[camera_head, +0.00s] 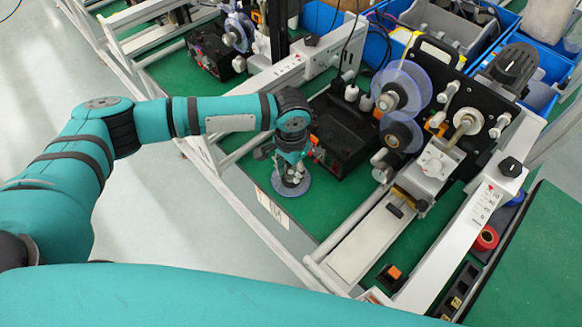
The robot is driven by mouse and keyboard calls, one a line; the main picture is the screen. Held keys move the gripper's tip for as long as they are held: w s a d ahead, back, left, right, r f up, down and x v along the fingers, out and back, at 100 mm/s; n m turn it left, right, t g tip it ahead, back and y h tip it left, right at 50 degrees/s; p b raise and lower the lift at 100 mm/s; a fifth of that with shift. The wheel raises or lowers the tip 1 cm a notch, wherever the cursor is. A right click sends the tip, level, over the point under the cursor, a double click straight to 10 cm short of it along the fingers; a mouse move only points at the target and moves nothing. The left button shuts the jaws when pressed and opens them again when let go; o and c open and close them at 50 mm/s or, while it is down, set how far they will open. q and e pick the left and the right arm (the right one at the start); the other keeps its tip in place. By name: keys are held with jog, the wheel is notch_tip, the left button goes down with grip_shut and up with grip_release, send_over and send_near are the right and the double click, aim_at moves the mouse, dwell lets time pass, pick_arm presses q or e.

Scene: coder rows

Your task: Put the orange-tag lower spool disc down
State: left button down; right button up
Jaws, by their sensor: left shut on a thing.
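My left gripper (291,174) points down over the green bench top near its front edge. It is shut on a blue-purple disc (292,190), taken to be the lower spool disc, which is held flat under the fingers. The fingers and wrist cover most of the disc, and I see no orange tag on it. I cannot tell whether the disc touches the green surface (325,205). My right gripper is not in view.
A black box (345,140) stands close right of my left gripper. The coder machine carries a large clear disc (415,75) above a dark roll (397,132). A white rail (375,235) runs to the right. Blue bins (545,65) stand behind.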

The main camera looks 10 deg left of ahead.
aim_at(291, 172)
pick_arm(q)
jog(key=shift+f, duration=0.1)
jog(key=c, duration=1.3)
grip_release()
jog(key=shift+c, duration=0.2)
jog(key=o, duration=0.4)
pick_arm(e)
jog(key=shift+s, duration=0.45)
pick_arm(q)
notch_tip(291, 172, up, 12)
jog(key=b, duration=0.2)
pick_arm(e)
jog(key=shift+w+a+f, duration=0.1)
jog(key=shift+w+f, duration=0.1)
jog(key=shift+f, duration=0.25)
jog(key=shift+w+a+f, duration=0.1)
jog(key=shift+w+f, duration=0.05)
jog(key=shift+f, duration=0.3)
